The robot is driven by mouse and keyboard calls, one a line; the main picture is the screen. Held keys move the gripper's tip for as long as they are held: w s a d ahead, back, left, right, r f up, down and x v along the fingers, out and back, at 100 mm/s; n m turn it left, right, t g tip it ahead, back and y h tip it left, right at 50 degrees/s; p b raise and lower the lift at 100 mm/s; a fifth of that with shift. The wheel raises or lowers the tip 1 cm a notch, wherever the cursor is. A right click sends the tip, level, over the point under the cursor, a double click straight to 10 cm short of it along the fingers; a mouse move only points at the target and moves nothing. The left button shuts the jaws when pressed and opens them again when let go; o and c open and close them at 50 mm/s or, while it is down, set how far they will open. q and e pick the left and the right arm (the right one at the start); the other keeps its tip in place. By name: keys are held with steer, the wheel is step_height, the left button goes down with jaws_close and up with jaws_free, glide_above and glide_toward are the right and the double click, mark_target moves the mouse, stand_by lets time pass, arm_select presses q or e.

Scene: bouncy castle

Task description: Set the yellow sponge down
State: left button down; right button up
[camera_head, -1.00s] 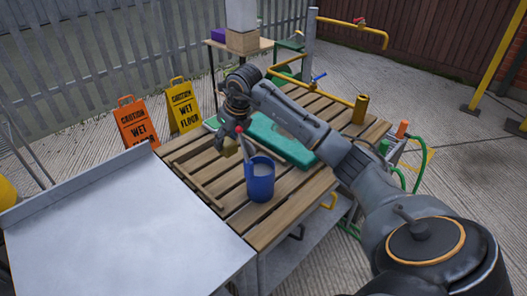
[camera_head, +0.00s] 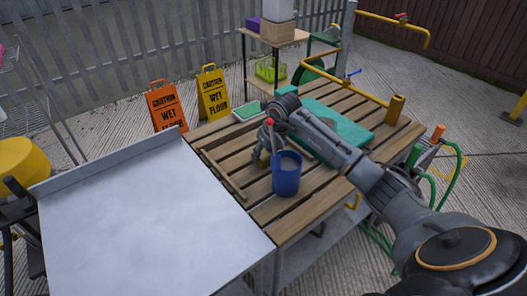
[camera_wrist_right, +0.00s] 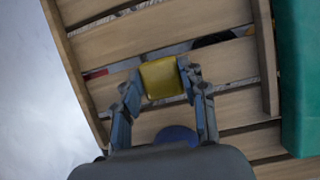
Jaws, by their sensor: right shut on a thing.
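The yellow sponge (camera_wrist_right: 161,78) is held between the two fingers of my right gripper (camera_wrist_right: 163,82) in the right wrist view, over the wooden slats. In the head view my right gripper (camera_head: 265,152) points down at the slatted table (camera_head: 230,150), just behind and left of the blue bucket (camera_head: 287,180). Only a small bit of the sponge shows there. I cannot tell whether the sponge touches the slats. The bucket's blue also shows below the sponge in the wrist view (camera_wrist_right: 177,135). My left gripper is not in view.
A teal mat-like block (camera_head: 345,128) lies behind my right arm. A thin wooden strip (camera_head: 222,175) borders the slats on the left. The grey metal top (camera_head: 140,220) is bare. Two wet floor signs (camera_head: 166,106) stand behind.

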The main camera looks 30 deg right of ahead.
steer(key=shift+f, duration=0.2)
steer(key=o, duration=1)
steer(key=shift+r, duration=0.1)
steer(key=shift+r, duration=0.2)
steer(key=v, duration=1.2)
steer(key=shift+b, duration=0.4)
